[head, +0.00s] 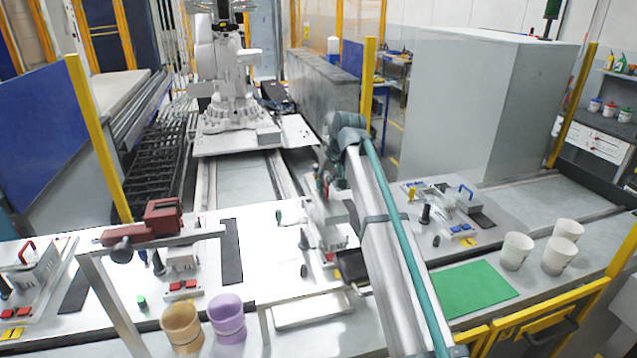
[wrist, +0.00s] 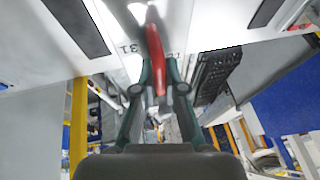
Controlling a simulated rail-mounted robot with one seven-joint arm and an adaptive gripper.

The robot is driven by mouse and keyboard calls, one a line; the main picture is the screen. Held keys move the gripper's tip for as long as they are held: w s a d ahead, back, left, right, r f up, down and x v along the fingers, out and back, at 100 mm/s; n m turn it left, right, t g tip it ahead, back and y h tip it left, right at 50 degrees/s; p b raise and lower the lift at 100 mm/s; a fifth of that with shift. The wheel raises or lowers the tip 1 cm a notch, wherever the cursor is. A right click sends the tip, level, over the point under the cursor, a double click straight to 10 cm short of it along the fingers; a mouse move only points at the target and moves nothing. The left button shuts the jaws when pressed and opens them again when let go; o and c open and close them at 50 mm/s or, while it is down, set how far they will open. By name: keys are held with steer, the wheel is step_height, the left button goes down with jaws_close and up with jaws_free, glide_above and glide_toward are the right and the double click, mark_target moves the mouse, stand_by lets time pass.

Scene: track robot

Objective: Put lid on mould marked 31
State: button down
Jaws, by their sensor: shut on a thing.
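My gripper (wrist: 160,95) is shut on a red handle (wrist: 154,50), seen between the two green-grey fingers in the wrist view. White surfaces lie around the handle, and dark digits that look like 31 (wrist: 129,48) are marked on one beside it. I cannot tell whether the digits are on the lid or the mould. In the head view, my gripper (head: 324,185) is blurred and partly hidden by my arm, above the middle white station (head: 335,238). The lid's body is not clearly seen there, nor whether it touches the mould.
A left station (head: 30,268) has a red handle; a right one (head: 465,203) has a blue handle. A red device (head: 150,222) stands on a metal frame left of the middle. Brown (head: 181,328) and purple (head: 228,318) cups stand in front.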

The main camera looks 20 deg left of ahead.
mark_target(324, 192)
steer(key=shift+a, duration=0.3)
steer(key=shift+w+d+f+b, duration=0.1)
steer(key=shift+f+b, duration=0.1)
steer(key=shift+f, duration=0.15)
steer(key=shift+d+f+b, duration=0.1)
steer(key=shift+f+b, duration=0.05)
steer(key=shift+f, duration=0.15)
steer(key=shift+a+f+b, duration=0.1)
steer(key=shift+f+b, duration=0.65)
steer(key=shift+f, duration=0.9)
steer(key=shift+f, duration=1)
stand_by(0.5)
steer(key=c, duration=1.2)
jaws_free()
